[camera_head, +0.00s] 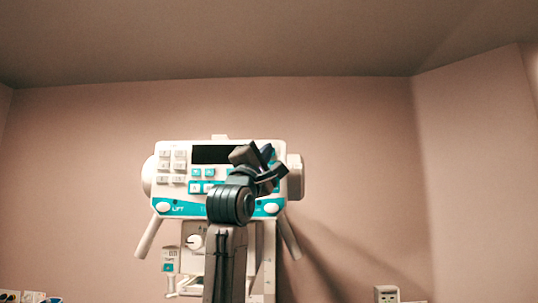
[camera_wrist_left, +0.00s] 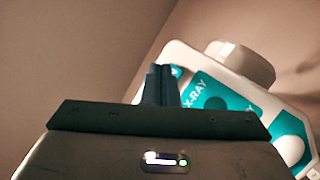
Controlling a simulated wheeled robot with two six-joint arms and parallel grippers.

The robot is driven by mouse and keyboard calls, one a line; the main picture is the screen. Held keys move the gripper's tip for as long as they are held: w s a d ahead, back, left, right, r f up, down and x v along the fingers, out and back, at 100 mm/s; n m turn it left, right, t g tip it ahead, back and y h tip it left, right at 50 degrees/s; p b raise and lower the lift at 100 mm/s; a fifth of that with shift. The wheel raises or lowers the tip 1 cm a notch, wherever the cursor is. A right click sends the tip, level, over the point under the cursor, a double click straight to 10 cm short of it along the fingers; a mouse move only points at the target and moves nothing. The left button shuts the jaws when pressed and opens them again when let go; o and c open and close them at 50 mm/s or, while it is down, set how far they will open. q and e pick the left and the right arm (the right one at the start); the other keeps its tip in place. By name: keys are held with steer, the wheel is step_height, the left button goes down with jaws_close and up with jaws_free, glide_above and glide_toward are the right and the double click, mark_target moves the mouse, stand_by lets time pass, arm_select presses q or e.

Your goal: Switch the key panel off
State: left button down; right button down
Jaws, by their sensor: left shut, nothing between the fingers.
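The key panel (camera_head: 218,148) is a white console with a dark screen, several white and teal keys and a teal lower band reading "LIFT" at the left. My left gripper (camera_head: 266,154) is in front of its right part in the head view, and with its arm hides some of the keys there. In the left wrist view the shut, empty fingers (camera_wrist_left: 160,72) point up beside the panel (camera_wrist_left: 232,70), which is tilted and shows teal areas and the word "X-RAY". I cannot tell whether the fingers touch it. My right gripper is in neither view.
Below the panel are a white stand with a round knob (camera_head: 194,241) and two slanting handles (camera_head: 148,236). A small pale box (camera_head: 387,294) is at the lower right. The plain pinkish wall (camera_head: 350,150) is behind, with clear space at both sides of the panel.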

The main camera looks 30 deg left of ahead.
arm_select(q)
steer(key=shift+s+d, duration=0.2)
steer(key=shift+s, duration=0.1)
steer(key=s+d, duration=0.1)
steer(key=s+b, duration=0.1)
steer(key=s, duration=0.1)
steer(key=s+d+b, duration=0.1)
steer(key=shift+s+d, duration=0.15)
steer(key=shift+d, duration=0.15)
stand_by(0.4)
steer(key=shift+f, duration=0.1)
stand_by(0.5)
